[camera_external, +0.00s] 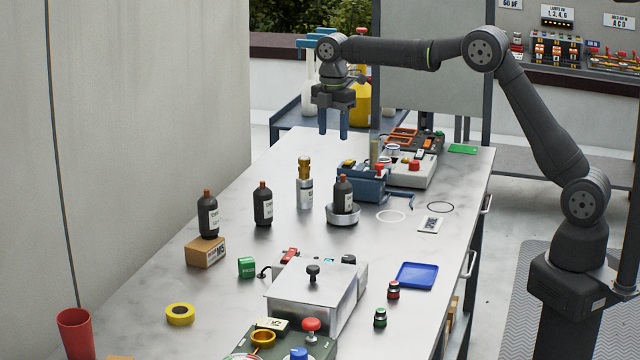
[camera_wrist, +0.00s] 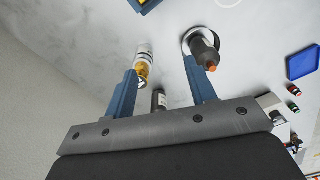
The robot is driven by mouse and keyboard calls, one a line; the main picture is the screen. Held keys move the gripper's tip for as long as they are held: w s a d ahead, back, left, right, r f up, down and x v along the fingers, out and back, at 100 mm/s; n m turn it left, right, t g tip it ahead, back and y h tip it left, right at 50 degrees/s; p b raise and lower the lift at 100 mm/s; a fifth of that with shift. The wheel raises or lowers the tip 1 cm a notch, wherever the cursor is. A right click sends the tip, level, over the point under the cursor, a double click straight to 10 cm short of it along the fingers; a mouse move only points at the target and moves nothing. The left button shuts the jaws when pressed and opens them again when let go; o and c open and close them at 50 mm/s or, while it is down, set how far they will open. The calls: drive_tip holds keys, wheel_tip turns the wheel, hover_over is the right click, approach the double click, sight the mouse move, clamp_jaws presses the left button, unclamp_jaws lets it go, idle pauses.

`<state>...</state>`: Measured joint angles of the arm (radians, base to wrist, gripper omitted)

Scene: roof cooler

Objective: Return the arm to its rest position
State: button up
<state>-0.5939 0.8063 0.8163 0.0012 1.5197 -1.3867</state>
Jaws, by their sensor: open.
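My gripper (camera_external: 333,122) hangs above the far part of the bench, pointing down. Its two blue fingers are apart with nothing between them; they also show in the wrist view (camera_wrist: 162,88). My arm reaches left from its base at the right side. Below and nearer the camera, a dark bottle (camera_external: 343,194) stands in a round metal dish (camera_external: 343,219). A silver and gold cylinder (camera_external: 304,185) stands left of it. In the wrist view the cylinder (camera_wrist: 144,62) and the dark bottle (camera_wrist: 203,50) lie beyond the fingertips.
A blue device (camera_external: 362,186) and a grey device (camera_external: 415,172) stand on the bench near my gripper. Dark bottles (camera_external: 263,204) stand to the left, one on a cardboard box (camera_external: 206,252). A metal-lidded box (camera_external: 312,293) and a blue tray (camera_external: 417,275) are nearer. The far left bench surface is clear.

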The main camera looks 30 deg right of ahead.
drive_tip(key=s+a+f+m, duration=0.1)
drive_tip(key=s+a+f, duration=0.3)
drive_tip(key=s+a, duration=0.1)
drive_tip(key=s+a+f+m, duration=0.2)
drive_tip(key=s+a+f, duration=0.2)
drive_tip(key=a, duration=0.4)
drive_tip(key=s+a+f+m, duration=0.1)
drive_tip(key=s+a+f, duration=0.4)
drive_tip(key=s+a, duration=0.1)
drive_tip(key=shift+s+a+m, duration=0.3)
drive_tip(key=shift+a+m, duration=0.05)
drive_tip(key=shift+m, duration=0.05)
